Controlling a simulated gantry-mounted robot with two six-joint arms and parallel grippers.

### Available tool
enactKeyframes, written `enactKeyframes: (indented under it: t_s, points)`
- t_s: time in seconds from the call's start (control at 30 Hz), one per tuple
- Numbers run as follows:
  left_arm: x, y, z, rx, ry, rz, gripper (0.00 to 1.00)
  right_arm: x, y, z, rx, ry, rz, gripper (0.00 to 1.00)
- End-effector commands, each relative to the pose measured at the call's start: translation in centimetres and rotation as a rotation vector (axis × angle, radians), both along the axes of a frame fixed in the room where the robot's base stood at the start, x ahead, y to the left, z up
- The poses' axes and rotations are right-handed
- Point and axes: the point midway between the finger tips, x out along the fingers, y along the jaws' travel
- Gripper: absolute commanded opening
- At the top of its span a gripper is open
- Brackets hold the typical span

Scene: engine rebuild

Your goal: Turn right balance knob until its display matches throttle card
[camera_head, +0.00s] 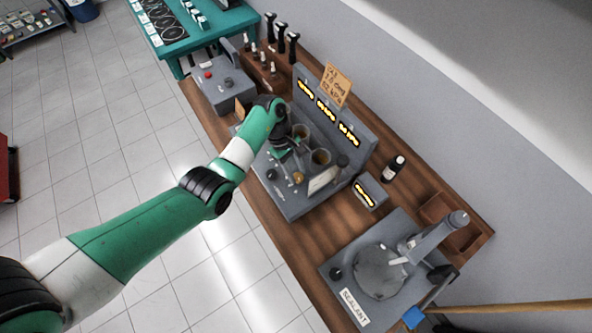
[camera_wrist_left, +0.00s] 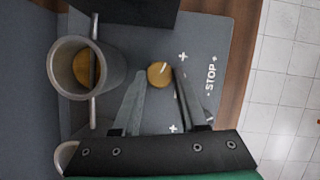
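The grey balancing bench (camera_head: 290,208) holds metal throttle cups (camera_head: 320,157) and a back panel with several yellow-lit displays (camera_head: 348,134). The throttle card (camera_head: 337,84), tan with handwriting, stands above the panel; its text is too small to read surely. A brass knob (camera_head: 298,177) sits on the bench front, and a brass knob shows in the left wrist view (camera_wrist_left: 160,74). My left gripper (camera_head: 297,157) is over the bench. In the left wrist view its fingers (camera_wrist_left: 160,72) stand apart at either side of the knob; contact is unclear. My right gripper is not seen.
A small grey box with a lit display (camera_head: 368,192) and a dark bottle (camera_head: 394,168) stand right of the bench. A plate labelled SEALANT (camera_head: 354,307) is at the front right. Upright black-handled tools (camera_head: 281,36) stand behind. A strip of wooden bench top lies bare along the front.

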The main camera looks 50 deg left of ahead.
Motion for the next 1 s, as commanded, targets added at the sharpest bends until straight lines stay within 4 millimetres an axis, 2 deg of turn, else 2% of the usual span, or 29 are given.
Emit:
enactKeyframes:
  t_s: [0.03, 0.2, 0.4, 0.6, 0.73, 1.0]
  points:
    - [0.0, 0.0, 0.0, 0.0, 0.001, 0.0, 0.3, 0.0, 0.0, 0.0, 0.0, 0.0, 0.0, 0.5]
    - [0.0, 0.0, 0.0, 0.0, 0.001, 0.0, 0.0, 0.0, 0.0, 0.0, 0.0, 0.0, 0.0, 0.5]
    - [-0.1, 0.0, 0.3, -0.001, 0.001, 0.017, 0.0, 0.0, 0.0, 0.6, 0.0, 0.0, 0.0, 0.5]
    - [-0.3, -0.1, 1.0, -0.002, 0.004, 0.186, 0.0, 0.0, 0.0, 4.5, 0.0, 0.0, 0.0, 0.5]
    - [-0.4, -0.1, 0.8, -0.002, 0.004, 0.316, 0.0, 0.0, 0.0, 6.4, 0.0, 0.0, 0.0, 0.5]
    - [-0.3, -0.1, 0.1, -0.002, 0.0, 0.395, 0.0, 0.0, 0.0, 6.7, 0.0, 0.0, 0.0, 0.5]
